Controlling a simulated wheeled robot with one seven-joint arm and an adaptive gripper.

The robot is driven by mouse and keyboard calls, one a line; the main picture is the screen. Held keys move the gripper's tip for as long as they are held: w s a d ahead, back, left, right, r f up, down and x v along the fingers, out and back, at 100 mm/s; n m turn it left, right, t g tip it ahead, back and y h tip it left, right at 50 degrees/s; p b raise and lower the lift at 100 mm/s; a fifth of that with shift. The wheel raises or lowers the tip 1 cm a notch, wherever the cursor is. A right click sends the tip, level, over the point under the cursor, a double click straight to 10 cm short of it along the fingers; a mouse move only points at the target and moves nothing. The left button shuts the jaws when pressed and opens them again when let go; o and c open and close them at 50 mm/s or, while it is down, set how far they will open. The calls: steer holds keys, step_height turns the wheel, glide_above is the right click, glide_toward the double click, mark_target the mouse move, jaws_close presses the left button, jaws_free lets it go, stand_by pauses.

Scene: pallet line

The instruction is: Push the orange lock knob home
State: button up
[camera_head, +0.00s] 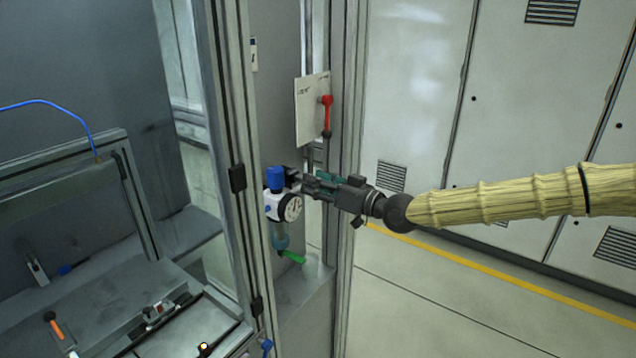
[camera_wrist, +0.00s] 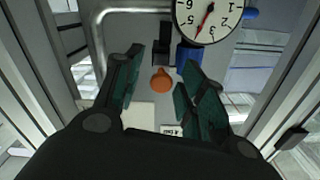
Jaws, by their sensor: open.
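The orange lock knob (camera_wrist: 161,81) shows in the wrist view, in the gap between my fingers and beneath the dial gauge (camera_wrist: 207,18). Whether a finger touches it I cannot tell. In the head view the knob does not show clearly; my gripper (camera_head: 308,182) is close beside the blue-capped regulator (camera_head: 276,180) with its round gauge (camera_head: 293,208). In the wrist view my gripper (camera_wrist: 160,68) is open, its two dark green fingers apart with nothing held.
A red lever (camera_head: 327,115) on a white plate (camera_head: 309,108) is above my gripper. A green-handled valve (camera_head: 291,257) hangs below the gauge. Aluminium posts stand close on both sides. A bench with an orange-handled clamp (camera_head: 56,326) is at lower left. Open floor lies at right.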

jaws_close()
stand_by(0.3)
steer(key=shift+b+x, duration=1.2)
steer(key=shift+r, duration=0.3)
